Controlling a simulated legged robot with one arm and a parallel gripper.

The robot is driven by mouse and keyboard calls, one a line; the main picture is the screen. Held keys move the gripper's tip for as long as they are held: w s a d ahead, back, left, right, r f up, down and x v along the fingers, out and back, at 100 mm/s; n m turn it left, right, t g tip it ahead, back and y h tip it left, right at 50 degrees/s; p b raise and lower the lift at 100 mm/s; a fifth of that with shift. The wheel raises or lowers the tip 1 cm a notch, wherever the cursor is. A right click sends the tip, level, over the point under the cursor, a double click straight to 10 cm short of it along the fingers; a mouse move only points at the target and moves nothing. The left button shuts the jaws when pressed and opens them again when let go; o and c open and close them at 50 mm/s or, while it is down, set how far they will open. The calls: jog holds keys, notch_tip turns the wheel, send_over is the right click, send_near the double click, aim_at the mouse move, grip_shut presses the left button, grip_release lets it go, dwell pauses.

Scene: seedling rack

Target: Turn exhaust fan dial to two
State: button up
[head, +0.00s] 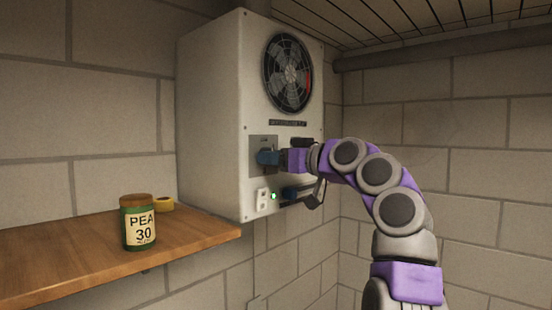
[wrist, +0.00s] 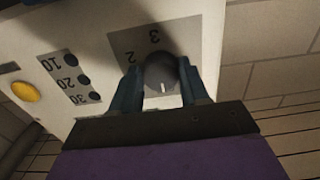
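The exhaust fan unit (head: 215,120) is a white box on the wall with a round black fan grille near its top. Its dial (wrist: 160,76) is a dark round knob on a grey plate (wrist: 196,32), with a short white mark on the side facing my gripper. The numerals 2 and 3 show on the plate past the dial, turned in the wrist view. My gripper (wrist: 163,82) has its blue fingers on either side of the dial, seemingly against it. In the head view my gripper (head: 268,157) covers the dial; its other numerals are hidden.
A yellow button (wrist: 25,91) sits beside a 10-20-30 strip (wrist: 70,77).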

jog(key=c, duration=0.5)
